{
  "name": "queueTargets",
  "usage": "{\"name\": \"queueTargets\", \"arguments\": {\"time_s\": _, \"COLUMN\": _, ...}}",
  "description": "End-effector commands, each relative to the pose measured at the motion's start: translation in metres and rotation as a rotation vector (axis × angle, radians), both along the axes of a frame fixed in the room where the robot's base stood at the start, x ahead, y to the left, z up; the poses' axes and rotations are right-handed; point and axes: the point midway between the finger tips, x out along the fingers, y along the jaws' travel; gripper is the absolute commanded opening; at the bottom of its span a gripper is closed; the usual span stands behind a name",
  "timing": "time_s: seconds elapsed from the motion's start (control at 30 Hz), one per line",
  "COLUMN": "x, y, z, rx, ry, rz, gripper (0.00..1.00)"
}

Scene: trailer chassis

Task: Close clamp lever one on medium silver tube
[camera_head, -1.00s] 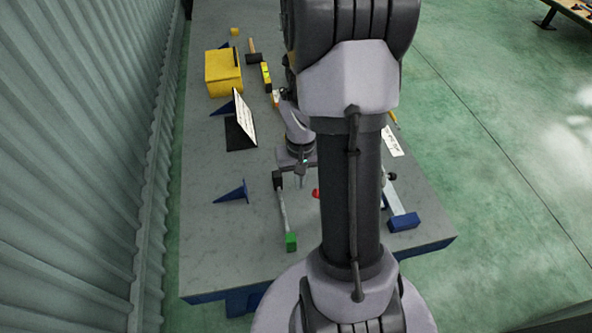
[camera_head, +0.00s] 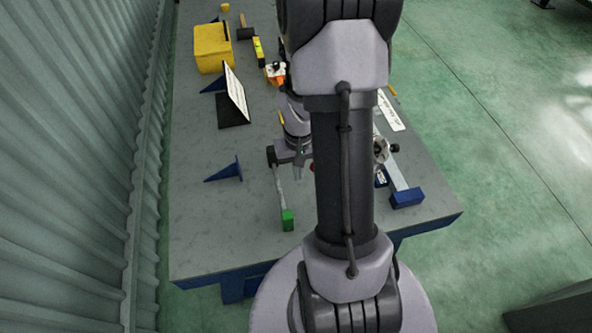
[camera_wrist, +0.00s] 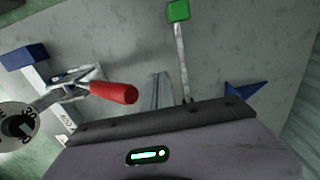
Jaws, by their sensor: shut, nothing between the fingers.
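A metal toggle clamp with a red lever handle (camera_wrist: 112,92) shows at left in the wrist view, on or beside a silver tube (camera_wrist: 40,80) with a blue end block (camera_wrist: 24,56). In the head view, the blue block (camera_head: 407,198) and its tube (camera_head: 396,172) lie right of my arm, which hides most of the clamp; a bit of red handle (camera_head: 312,167) shows at left of it. A thinner silver tube with a green end block (camera_head: 287,220) lies to the left. My gripper (camera_head: 298,176) is shut and empty above the table, between the tubes, apart from the red handle (camera_wrist: 160,92).
A blue triangular piece (camera_head: 226,170), a dark stand with a white sheet (camera_head: 236,90) and a yellow box (camera_head: 213,48) stand at the table's left. A round metal part (camera_wrist: 18,128) lies near the clamp. The table's near left is bare.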

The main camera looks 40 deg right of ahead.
Motion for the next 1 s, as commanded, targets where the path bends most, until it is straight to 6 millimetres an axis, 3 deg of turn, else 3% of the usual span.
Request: {"name": "queueTargets", "arguments": {"time_s": 1.0, "x": -0.02, "y": -0.031, "z": 0.003, "rx": -0.001, "ry": 0.002, "rz": -0.001, "gripper": 0.0}}
